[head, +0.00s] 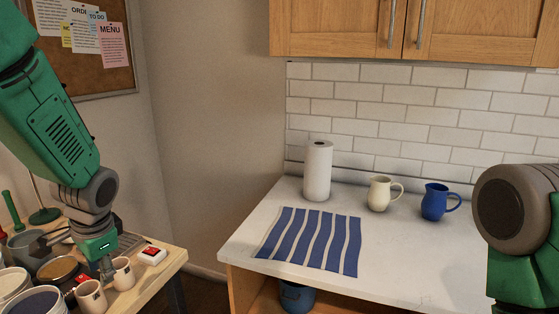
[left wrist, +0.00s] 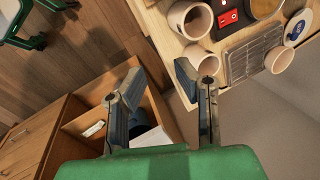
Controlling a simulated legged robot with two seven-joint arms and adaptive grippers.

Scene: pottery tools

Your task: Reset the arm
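My left arm comes down from the left in the head view. Its gripper (head: 108,266) hangs at the wooden table, close to two beige mugs, the nearer one (head: 91,297) and the farther one (head: 123,273). In the left wrist view the two fingers of my left gripper (left wrist: 158,84) stand wide apart with nothing between them. Whether the gripper touches a mug is unclear. A green and grey part of my right arm shows at the right edge of the head view; its gripper is out of view.
The white counter (head: 400,262) bears a striped cloth (head: 312,238), paper towel roll (head: 317,171), cream pitcher (head: 380,194) and blue pitcher (head: 435,202). Its front right is clear.

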